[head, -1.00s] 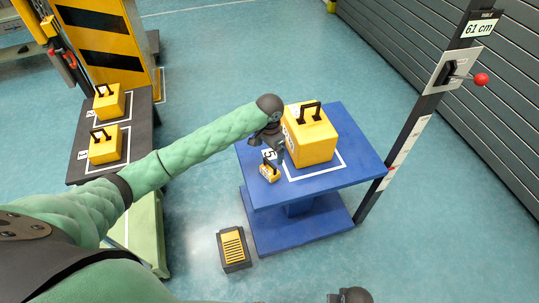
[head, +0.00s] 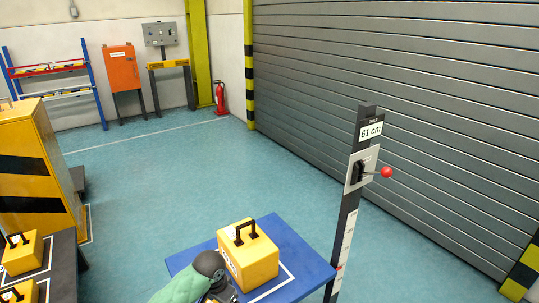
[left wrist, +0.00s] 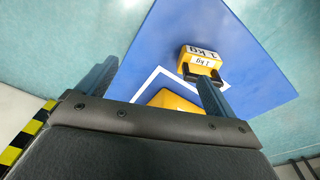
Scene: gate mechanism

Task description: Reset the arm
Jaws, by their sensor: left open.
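My left gripper (head: 226,292) is at the bottom of the head view, beside the near left side of a large yellow weight (head: 252,262) with a black handle. Its two fingers are apart in the left wrist view (left wrist: 155,78), with nothing clearly held between them. A small yellow 1 kg weight (left wrist: 201,59) lies on the blue table (left wrist: 160,45) by the right finger. Part of the large weight (left wrist: 168,100) shows behind the gripper body. A lever with a red knob (head: 386,172) sticks out of the plate on a black post. My right gripper is out of view.
The post (head: 345,225) carries a "61 cm" sign (head: 372,130) and stands at the right of the blue table (head: 308,262). A grey slatted gate (head: 400,90) is behind. Yellow weights (head: 22,254) sit on a dark table at left. Open floor (head: 160,180) lies between.

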